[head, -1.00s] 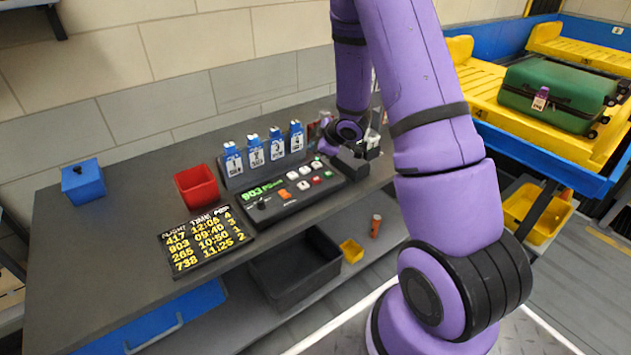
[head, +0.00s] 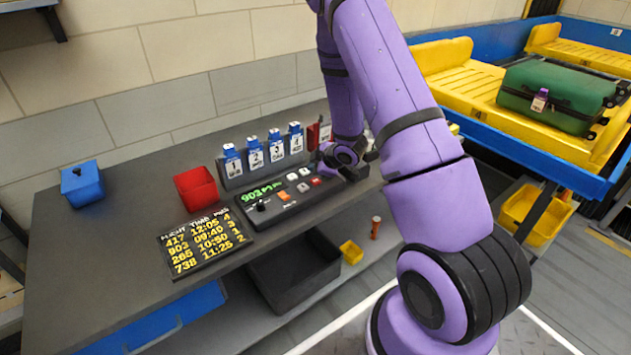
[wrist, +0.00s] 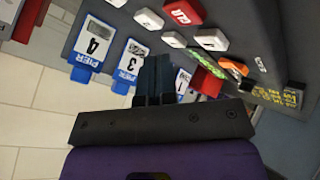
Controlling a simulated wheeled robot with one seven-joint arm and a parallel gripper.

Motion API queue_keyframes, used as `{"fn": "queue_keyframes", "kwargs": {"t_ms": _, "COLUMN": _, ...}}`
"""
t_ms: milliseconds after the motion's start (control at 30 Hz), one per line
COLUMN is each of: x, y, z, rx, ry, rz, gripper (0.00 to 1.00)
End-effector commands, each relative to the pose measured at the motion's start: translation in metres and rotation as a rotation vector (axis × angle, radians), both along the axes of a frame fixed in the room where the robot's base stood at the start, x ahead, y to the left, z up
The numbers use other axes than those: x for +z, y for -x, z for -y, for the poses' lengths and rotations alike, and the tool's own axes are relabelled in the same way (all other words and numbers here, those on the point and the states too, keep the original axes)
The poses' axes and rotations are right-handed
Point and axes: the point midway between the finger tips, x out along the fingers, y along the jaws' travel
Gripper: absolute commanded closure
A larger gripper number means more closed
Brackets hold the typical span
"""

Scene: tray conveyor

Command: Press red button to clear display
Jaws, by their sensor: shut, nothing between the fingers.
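The red button (head: 316,182) is on the right part of the dark control console (head: 275,212). In the wrist view the red button (wrist: 183,12), marked CLR, is at the top edge, among white buttons. The console display (head: 262,191) shows green text that begins with 903. My gripper (wrist: 153,72) is shut and empty, its fingers pointing up the wrist picture, below the red button and apart from it there. In the head view my gripper (head: 352,171) is by the console's right end; its fingertips are hard to make out.
White buttons (head: 303,187) and an orange button (head: 284,196) sit near the red one. Blue numbered pier tags (head: 255,152) stand behind the console. A red bin (head: 196,188), a flight board (head: 205,241) and a blue box (head: 83,184) are on the counter to the left.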

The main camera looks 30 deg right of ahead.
Motion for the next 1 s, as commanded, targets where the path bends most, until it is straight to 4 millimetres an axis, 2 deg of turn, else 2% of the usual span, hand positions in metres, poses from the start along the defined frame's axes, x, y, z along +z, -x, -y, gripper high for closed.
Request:
{"fn": "queue_keyframes", "kwargs": {"t_ms": 100, "x": -0.01, "y": 0.0, "z": 0.0, "rx": -0.001, "ry": -0.001, "rz": 0.0, "gripper": 1.0}}
{"fn": "queue_keyframes", "kwargs": {"t_ms": 300, "x": -0.017, "y": 0.0, "z": 0.0, "rx": 0.0, "ry": -0.001, "rz": 0.0, "gripper": 1.0}}
{"fn": "queue_keyframes", "kwargs": {"t_ms": 1000, "x": -0.017, "y": 0.0, "z": 0.0, "rx": -0.001, "ry": 0.0, "rz": 0.001, "gripper": 1.0}}
